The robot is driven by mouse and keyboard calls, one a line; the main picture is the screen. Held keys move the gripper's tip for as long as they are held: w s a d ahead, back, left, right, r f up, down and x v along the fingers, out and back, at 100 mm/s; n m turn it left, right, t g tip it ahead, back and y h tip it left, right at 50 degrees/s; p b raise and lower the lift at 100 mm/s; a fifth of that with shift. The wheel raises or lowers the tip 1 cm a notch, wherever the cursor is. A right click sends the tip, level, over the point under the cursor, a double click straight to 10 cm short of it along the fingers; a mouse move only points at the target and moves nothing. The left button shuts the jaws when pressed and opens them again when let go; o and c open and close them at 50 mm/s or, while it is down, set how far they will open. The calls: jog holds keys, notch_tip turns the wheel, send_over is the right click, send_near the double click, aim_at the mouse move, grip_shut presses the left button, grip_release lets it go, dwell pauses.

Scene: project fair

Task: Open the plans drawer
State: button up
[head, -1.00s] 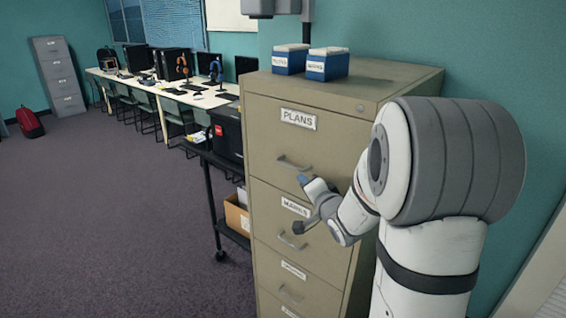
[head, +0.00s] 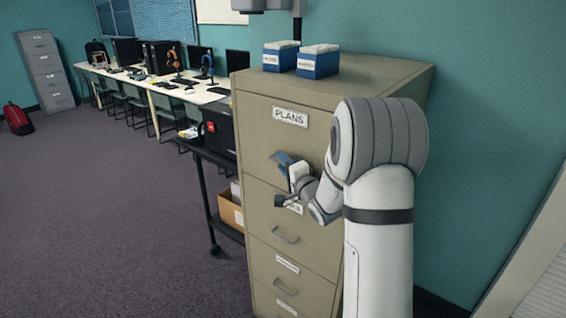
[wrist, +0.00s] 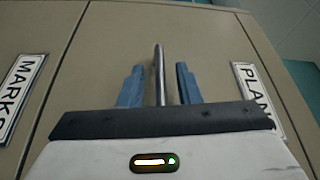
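The plans drawer (head: 262,135) is the top drawer of a beige filing cabinet and its front looks flush. Its PLANS label also shows at the right of the wrist view (wrist: 254,88). My gripper (head: 286,161) is in front of this drawer, below the label, and hides the handle in the head view. In the wrist view, the drawer's silver bar handle (wrist: 159,72) stands between the two blue fingers of my gripper (wrist: 159,86). There is a gap on each side, so the gripper is open around the handle. Whether the fingertips touch the drawer front is not clear.
Two blue-and-white boxes (head: 281,57) (head: 318,62) stand on the cabinet top. A dark cart (head: 208,205) with a cardboard box (head: 231,211) stands close to the cabinet's left. The MARKS drawer (head: 258,215) is below. Carpet (head: 110,220) at the left is clear.

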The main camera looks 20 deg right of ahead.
jog(key=shift+w, duration=0.1)
jog(key=shift+c, duration=0.5)
grip_shut()
